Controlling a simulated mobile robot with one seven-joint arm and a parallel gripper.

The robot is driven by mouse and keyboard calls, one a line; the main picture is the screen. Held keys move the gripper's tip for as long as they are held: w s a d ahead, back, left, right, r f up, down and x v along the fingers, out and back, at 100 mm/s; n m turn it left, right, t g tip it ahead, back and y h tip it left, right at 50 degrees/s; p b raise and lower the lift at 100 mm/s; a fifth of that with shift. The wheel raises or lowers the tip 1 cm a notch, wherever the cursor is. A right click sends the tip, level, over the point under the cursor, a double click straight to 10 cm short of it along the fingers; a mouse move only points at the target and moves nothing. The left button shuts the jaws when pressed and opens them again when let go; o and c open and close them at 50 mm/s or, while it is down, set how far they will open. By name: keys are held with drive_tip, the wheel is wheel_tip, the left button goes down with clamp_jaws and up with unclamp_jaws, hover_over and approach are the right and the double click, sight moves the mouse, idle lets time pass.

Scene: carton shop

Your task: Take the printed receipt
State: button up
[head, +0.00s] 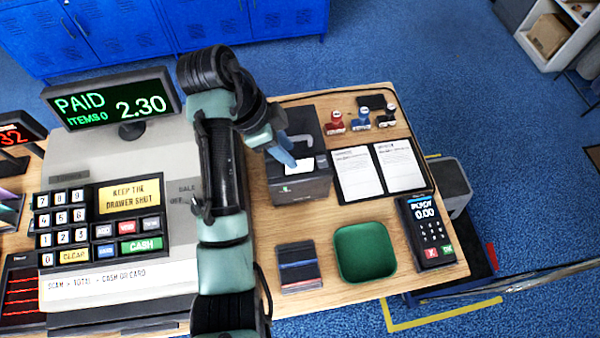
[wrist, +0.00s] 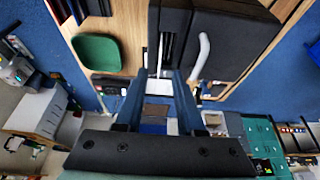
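The receipt printer (head: 303,189) is a black box on the wooden counter, right of the cash register. A small white piece of paper (head: 292,166), apparently the receipt, shows at its top beside my fingertips. My gripper (head: 281,153) hangs over the printer, its blue fingers partly covering the paper. In the wrist view the two blue fingers (wrist: 165,78) stand apart, with a white strip (wrist: 167,73) between or just beyond their tips. I cannot tell whether they touch it. The dark printer body (wrist: 228,40) fills the top of that view.
The register (head: 120,285) stands left; its display (head: 110,103) reads PAID 2.30. Stamps (head: 361,118), two printed sheets (head: 380,171), a green tray (head: 365,253), a dark stack (head: 298,268) and a card terminal (head: 427,232) surround the printer. A little counter is bare between them.

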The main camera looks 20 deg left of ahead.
sight(299, 163)
drive_tip(key=shift+w+d+f, duration=0.1)
drive_tip(key=shift+d+f, duration=0.05)
drive_tip(key=shift+f, duration=0.3)
drive_tip(key=shift+p+x, duration=1.15)
drive_tip(key=shift+x, duration=1.45)
drive_tip(key=shift+d+r, duration=0.1)
clamp_jaws()
